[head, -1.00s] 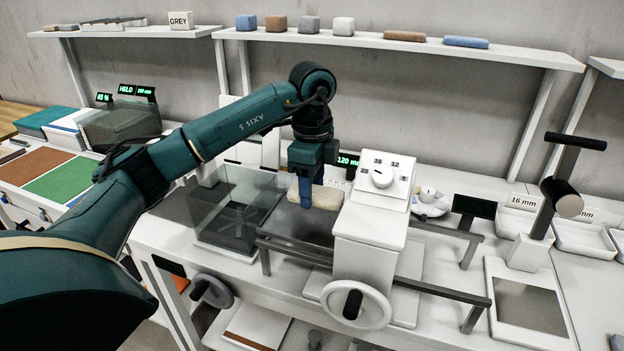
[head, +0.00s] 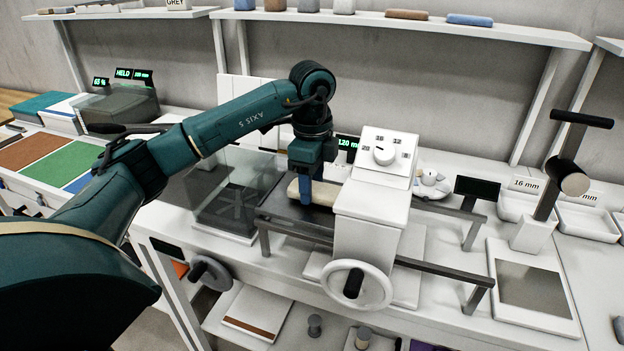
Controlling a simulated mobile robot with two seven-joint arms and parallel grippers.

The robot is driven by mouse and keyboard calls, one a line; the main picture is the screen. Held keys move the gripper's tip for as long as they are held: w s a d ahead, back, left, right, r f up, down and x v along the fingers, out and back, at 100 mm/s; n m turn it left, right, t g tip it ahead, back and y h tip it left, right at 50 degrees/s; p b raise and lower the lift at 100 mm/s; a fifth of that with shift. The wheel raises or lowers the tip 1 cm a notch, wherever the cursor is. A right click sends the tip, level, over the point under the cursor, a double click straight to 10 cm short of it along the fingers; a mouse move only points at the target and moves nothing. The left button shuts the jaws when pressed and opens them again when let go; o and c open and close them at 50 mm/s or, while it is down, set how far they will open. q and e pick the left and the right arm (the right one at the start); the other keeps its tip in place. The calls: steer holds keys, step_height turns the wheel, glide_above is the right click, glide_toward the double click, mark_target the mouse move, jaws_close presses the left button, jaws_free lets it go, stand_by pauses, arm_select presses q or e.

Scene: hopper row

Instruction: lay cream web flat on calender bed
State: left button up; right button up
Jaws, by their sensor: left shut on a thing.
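My left gripper (head: 312,190) points down at the left side of the calender (head: 370,222), a white housing with a dial and a handwheel. It is shut on the cream web (head: 326,191), a small pale slab. The web is over the dark calender bed (head: 284,206), close to the housing's left face. I cannot tell whether its underside touches the bed. The fingers hide part of the web, and the housing may hide its right end. My right gripper is not in view.
A clear-walled box (head: 232,200) stands just left of the bed. Dark rails (head: 440,283) run out to the right. A hammer-like lever (head: 548,200) stands on the right bench beside a grey plate (head: 530,288). A shelf (head: 420,27) with several blocks hangs behind.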

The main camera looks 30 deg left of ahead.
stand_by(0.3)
arm_select(q)
steer(key=shift+f, duration=0.4)
steer(key=o, duration=0.8)
steer(key=shift+o, duration=1.2)
steer(key=shift+r, duration=0.1)
